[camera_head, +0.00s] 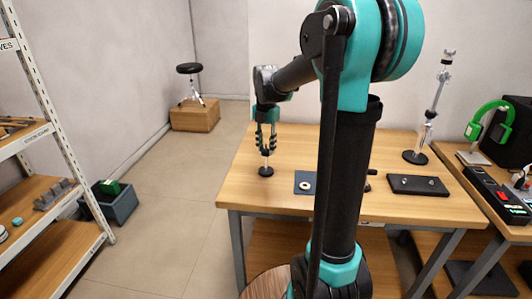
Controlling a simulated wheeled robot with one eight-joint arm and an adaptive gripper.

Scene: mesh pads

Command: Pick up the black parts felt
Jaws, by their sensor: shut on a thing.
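A black felt pad (418,185) lies flat on the wooden table, to the right of my arm, with a couple of small parts on it. My gripper (266,152) points down over the table's left part, well away from the black pad. I cannot tell whether that base touches the table. A dark blue-grey pad (301,188) with a pale ring on it lies just right of the gripper. My arm hides part of the table between the two pads.
The wooden table (240,190) has bare room around the gripper. A metal stand (415,157) rises behind the black pad. Green headphones (488,120) and a control box (497,195) are at right.

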